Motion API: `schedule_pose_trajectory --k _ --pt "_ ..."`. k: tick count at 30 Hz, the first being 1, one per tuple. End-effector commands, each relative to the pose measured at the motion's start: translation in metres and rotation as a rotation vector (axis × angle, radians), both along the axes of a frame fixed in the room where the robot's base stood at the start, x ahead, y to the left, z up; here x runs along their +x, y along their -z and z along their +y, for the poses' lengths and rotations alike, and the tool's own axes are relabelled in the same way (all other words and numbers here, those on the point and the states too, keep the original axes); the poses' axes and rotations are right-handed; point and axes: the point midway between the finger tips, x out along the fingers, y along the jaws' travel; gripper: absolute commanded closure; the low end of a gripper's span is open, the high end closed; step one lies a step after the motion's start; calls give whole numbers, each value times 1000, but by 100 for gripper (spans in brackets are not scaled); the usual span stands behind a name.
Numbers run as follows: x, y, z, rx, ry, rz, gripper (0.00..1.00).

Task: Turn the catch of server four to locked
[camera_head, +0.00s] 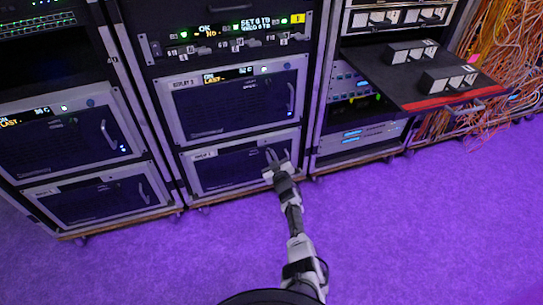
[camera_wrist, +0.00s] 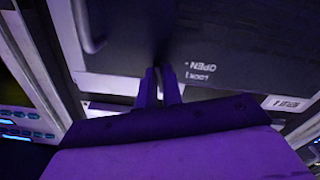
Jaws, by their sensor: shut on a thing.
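My gripper (camera_head: 277,167) is at the front of the lowest unit (camera_head: 225,172) in the middle rack, near its right side. In the wrist view the two fingertips (camera_wrist: 160,74) are close together against the dark front panel (camera_wrist: 235,45). They are shut on the catch, which they mostly hide, so its angle cannot be told. Upside-down white marks "OPEN" and "LOCK" (camera_wrist: 200,70) are printed just right of the fingertips. A label plate (camera_wrist: 286,103) is at the right, its text too small to read surely.
A bar handle (camera_wrist: 88,28) stands out left of the fingers. Another unit with a handle (camera_head: 235,100) sits above. At right, a shelf (camera_head: 425,78) with a red edge juts out, with orange cables (camera_head: 505,45) beyond. The purple floor (camera_head: 420,230) in front is clear.

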Motion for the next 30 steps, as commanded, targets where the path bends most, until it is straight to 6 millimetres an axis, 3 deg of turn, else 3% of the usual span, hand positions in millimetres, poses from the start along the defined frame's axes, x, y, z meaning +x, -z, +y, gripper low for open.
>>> schedule_pose_trajectory --k 15,30 --pt "1 -3 0 311 -1 98 100" --pt "2 -3 0 367 -1 116 100"
